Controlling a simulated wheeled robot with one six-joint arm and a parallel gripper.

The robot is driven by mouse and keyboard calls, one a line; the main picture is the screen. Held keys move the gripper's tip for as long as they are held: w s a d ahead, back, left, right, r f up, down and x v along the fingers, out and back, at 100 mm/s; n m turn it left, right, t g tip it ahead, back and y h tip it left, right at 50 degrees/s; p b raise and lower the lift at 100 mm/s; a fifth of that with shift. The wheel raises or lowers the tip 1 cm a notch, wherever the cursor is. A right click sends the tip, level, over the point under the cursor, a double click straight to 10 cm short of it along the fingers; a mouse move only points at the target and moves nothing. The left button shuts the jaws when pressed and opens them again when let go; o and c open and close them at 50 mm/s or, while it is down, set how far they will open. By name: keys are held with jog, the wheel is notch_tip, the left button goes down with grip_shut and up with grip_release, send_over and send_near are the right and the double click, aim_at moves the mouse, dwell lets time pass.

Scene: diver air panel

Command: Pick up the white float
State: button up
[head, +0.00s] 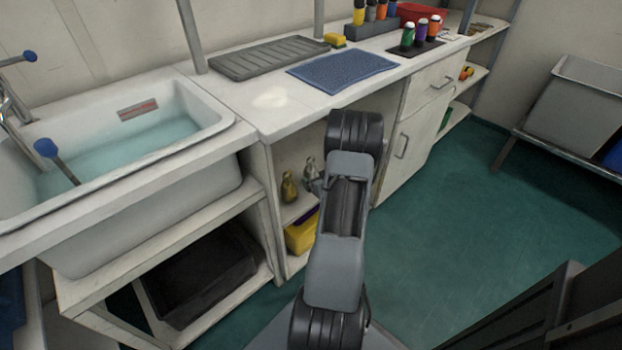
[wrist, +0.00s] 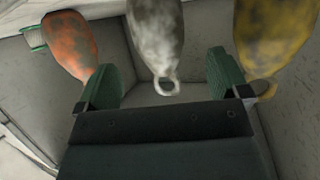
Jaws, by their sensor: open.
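The white float (wrist: 155,35) is a mottled grey-white, pear-shaped body with a small ring at its end, at the top centre of the wrist view. In the head view it appears to be the pale shape (head: 310,170) on the shelf under the counter, partly hidden by my arm. My gripper (wrist: 163,78) is open and empty, its two green-padded fingers apart. The float's ring shows in the gap between them; whether it lies at fingertip depth I cannot tell.
An orange float (wrist: 72,42) is left of the white one and a yellow float (wrist: 272,35) right, each close to a finger. The yellow one also shows in the head view (head: 289,188). A yellow box (head: 301,236) sits below. The counter (head: 262,105) overhangs the shelf.

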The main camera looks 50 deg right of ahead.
aim_at(314, 175)
jog(key=shift+b+x, duration=1)
jog(key=shift+x, duration=2.05)
jog(key=shift+r, duration=0.1)
jog(key=c, duration=1)
